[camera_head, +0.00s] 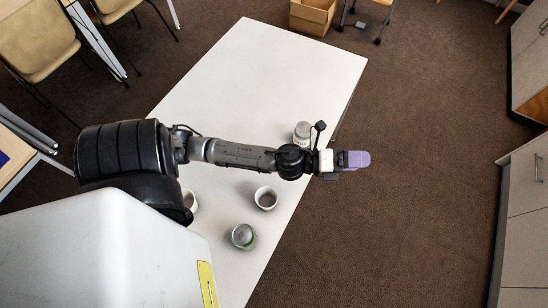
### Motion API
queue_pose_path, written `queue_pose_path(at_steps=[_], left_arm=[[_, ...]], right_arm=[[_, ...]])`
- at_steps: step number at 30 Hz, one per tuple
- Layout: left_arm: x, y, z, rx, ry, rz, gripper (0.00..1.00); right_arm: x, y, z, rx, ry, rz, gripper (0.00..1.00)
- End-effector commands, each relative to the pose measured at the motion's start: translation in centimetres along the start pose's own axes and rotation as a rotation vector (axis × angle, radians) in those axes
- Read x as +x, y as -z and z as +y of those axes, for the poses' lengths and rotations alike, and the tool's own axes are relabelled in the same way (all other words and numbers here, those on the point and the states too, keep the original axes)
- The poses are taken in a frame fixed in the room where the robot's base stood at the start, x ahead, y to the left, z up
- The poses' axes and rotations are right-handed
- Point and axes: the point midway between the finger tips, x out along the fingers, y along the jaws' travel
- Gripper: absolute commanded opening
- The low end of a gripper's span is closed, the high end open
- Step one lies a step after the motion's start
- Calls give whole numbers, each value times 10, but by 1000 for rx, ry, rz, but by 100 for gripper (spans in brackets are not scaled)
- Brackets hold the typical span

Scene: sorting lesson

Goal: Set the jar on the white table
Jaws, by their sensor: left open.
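The white table (285,72) runs diagonally through the view. A jar-like container with a grey top and green on its side (243,237) stands upright on the near part of the table. A similar pale greenish container (302,131) stands near the table's right edge, just behind my left arm and partly hidden by it. I cannot tell which of the two is the jar. My left gripper (355,160), with purple fingers, is open and reaches past the table's right edge, above the floor. I see nothing held in it. My right gripper is not in view.
A white cup (266,198) stands on the table below my left arm; another white vessel (190,201) is partly hidden by the arm. The far table is bare. A cardboard box (312,16) lies beyond it. Chairs (36,38) stand left, cabinets (526,190) right.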

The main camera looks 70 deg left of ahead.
Motion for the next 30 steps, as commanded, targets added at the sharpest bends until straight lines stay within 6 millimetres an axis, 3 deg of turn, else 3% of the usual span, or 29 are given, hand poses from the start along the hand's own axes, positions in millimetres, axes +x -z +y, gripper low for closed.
queue_pose_path(at_steps=[5,9,13,18,21,30], left_arm=[[-45,4,40,-618,-288,-375,97],[-96,32,73,-1032,-549,-631,97],[-143,69,87,-1314,-783,-819,97],[-187,110,86,-1529,-1018,-980,97],[-202,124,83,-1592,-1104,-1032,97],[-212,133,80,-1630,-1169,-1068,97]], right_arm=[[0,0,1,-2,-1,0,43],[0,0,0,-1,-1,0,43],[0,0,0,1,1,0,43],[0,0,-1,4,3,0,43],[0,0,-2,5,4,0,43],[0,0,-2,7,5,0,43]])
